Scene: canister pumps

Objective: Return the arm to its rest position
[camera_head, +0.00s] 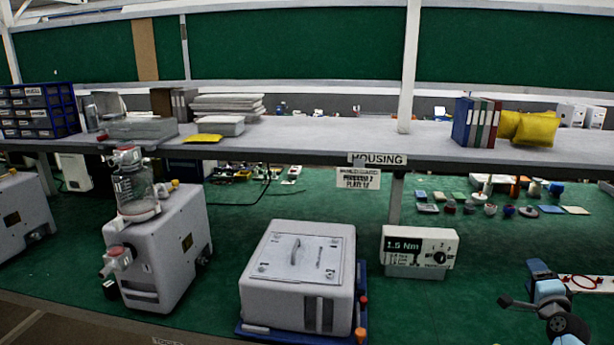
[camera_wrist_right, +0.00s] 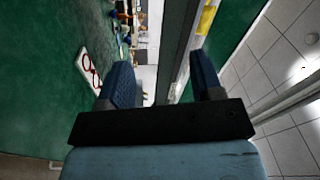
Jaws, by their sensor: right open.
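My right gripper (camera_head: 528,284) is at the lower right of the head view, over the green bench surface. In the right wrist view its two blue fingers (camera_wrist_right: 163,78) stand apart with nothing between them. My right arm (camera_head: 562,325) enters from the bottom right corner. My left gripper and left arm are not in view.
A white plate with a red ring (camera_head: 584,284) lies just right of my right gripper. A torque display box (camera_head: 418,245) and a grey housing (camera_head: 298,275) stand to its left. A pump with a clear canister (camera_head: 158,255) is farther left. Above runs a shelf (camera_head: 310,135).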

